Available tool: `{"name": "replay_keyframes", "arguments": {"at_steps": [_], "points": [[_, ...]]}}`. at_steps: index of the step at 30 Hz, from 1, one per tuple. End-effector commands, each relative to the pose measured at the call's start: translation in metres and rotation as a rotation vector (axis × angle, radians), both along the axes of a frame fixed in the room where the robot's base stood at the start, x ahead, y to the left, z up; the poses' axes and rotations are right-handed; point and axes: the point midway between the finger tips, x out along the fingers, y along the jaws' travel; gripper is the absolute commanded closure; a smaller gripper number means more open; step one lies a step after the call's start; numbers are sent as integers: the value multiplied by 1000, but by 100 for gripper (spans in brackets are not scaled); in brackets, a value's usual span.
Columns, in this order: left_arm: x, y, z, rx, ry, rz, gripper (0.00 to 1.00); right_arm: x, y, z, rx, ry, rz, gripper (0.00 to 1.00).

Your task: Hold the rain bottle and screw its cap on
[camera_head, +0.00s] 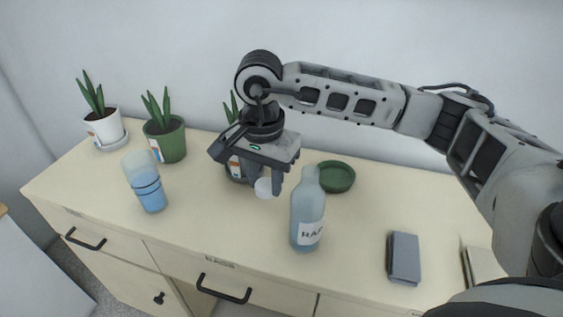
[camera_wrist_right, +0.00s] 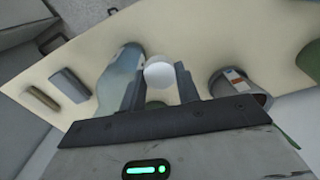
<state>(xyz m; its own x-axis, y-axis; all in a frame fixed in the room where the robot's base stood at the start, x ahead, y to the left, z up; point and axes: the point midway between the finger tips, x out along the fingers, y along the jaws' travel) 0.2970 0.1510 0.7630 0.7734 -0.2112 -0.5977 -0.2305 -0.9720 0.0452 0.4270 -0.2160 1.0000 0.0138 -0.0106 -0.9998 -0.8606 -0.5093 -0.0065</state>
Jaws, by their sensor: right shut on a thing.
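The rain bottle (camera_head: 308,215) is pale blue, with a white label reading "RAI". It stands upright on the cabinet top in the head view, and no cap shows on its neck. My right gripper (camera_head: 264,184) is to the left of the bottle's neck, pointing down. It is shut on the round white cap (camera_head: 263,188), held above the cabinet top. In the right wrist view the cap (camera_wrist_right: 159,73) sits between the two fingertips, with the bottle (camera_wrist_right: 121,73) just to its left. My left gripper is not in view.
A blue-banded tumbler (camera_head: 148,184) stands at left. Potted plants (camera_head: 165,140) line the back; one is partly hidden behind my right gripper. Cabinet top (camera_head: 220,225) in front is clear.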

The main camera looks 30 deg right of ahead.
Motion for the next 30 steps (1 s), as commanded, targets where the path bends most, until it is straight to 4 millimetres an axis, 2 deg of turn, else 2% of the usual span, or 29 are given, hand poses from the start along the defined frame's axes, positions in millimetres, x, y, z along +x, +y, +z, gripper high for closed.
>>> {"name": "replay_keyframes", "arguments": {"at_steps": [1, 3, 6, 9, 15, 22, 23, 27, 28, 30], "points": [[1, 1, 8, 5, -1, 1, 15, -6, 5, 8, -1, 2, 166, 89], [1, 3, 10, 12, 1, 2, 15, -13, 11, 12, -1, 7, 389, 89], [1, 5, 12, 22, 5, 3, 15, -22, 18, 15, -1, 12, 661, 89], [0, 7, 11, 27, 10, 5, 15, -28, 23, 17, 1, 15, 858, 89], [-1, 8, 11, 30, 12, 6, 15, -34, 27, 18, 3, 18, 1031, 89], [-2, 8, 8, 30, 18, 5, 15, -34, 27, 17, 3, 18, 1040, 89], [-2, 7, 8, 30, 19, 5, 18, -34, 27, 17, 3, 18, 1040, 89], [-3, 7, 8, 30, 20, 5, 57, -34, 27, 17, 3, 18, 1038, 89], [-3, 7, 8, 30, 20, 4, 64, -34, 27, 17, 3, 18, 1038, 89], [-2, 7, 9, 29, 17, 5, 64, -34, 27, 17, 2, 18, 1038, 89]]}}
